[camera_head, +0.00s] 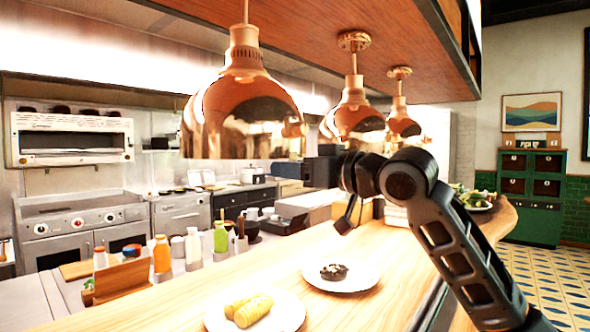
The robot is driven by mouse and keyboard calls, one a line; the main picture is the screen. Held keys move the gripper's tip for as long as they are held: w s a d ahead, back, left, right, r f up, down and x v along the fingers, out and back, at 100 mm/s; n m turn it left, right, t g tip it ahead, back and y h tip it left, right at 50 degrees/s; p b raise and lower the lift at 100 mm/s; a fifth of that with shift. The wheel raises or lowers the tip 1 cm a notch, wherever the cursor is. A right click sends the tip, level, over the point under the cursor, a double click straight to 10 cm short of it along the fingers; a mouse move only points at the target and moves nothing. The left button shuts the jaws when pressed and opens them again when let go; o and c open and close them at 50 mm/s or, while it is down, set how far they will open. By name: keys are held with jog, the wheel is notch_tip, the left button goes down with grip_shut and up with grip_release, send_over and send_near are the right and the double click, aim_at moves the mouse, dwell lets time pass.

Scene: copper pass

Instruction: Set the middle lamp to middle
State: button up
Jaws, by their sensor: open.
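Three copper dome lamps hang in a row from the wooden overhang above the counter. The middle lamp (354,121) hangs on a short stem from a round ceiling mount. The near lamp (243,112) is the largest in view, to the left; the far lamp (402,122) is smaller, to the right. My gripper (346,222) is below the middle lamp in the picture, apart from it, tilted down over the counter. It is open and seems empty; its fingers are small and dark, partly hidden by my wrist.
The wooden counter (170,308) holds a plate with yellow food (283,317), a plate with a dark item (368,281) and, farther back, a plate with greens (484,206). Sauce bottles (162,256) stand on the left. The wooden overhang (398,32) is above the lamps.

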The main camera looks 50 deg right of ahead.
jog(key=s+b, duration=0.1)
jog(key=s, duration=0.6)
jog(key=shift+s+d+b, duration=0.15)
jog(key=shift+s+b, duration=0.25)
